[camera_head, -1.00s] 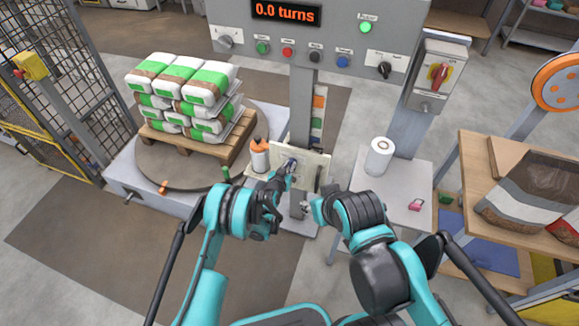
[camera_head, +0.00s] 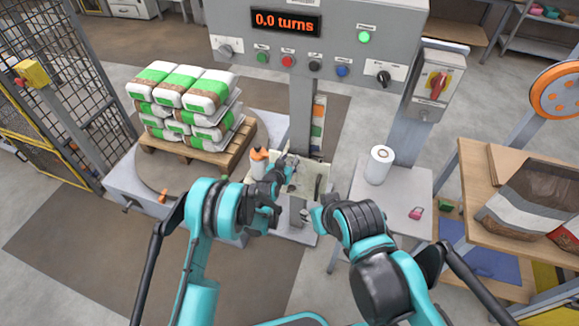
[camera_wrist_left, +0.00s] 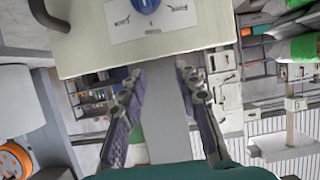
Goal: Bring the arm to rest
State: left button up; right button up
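My left gripper (camera_head: 287,165) is in front of the cream panel (camera_head: 318,178) low on the grey post. In the left wrist view its two fingers (camera_wrist_left: 160,80) are spread, with nothing between them. A round blue knob (camera_wrist_left: 146,4) on the panel (camera_wrist_left: 85,45) shows at the top of that view, ahead of the fingertips and apart from them. My right arm is folded in front of me. Its gripper (camera_head: 307,214) is small and dark near the panel's foot, and its fingers cannot be made out.
A control box (camera_head: 320,45) reads 0.0 turns and has a lit green lamp. Stacked bags (camera_head: 190,105) stand on a pallet on the turntable at left. An orange-topped bottle (camera_head: 258,162) is close to my left gripper. A side table (camera_head: 400,190) holds a white roll (camera_head: 379,165).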

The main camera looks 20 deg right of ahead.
pick_arm(q)
jog(key=shift+r, duration=0.25)
dwell(0.3)
jog(key=s+a+r+n+y, duration=0.1)
jog(key=s+a+r, duration=0.2)
jog(key=a+r, duration=0.4)
jog(key=s+a+r+n+g+y, duration=0.1)
jog(key=s+a+r+y, duration=0.15)
jog(key=a+r, duration=0.55)
jog(key=s+a+r+n+y, duration=0.1)
jog(key=s+a+r, duration=0.3)
jog(key=a+r, duration=0.3)
jog(key=s+a+n+g+y, duration=0.1)
jog(key=s+a+n, duration=0.1)
jog(key=s+a, duration=0.6)
jog(key=s+a+n+g+y, duration=0.1)
jog(key=s+a, duration=0.7)
jog(key=s, duration=1.1)
jog(key=shift+a+f+n+g+y, duration=0.4)
jog(key=shift+f+g+y, duration=0.05)
jog(key=shift+g+y, duration=0.15)
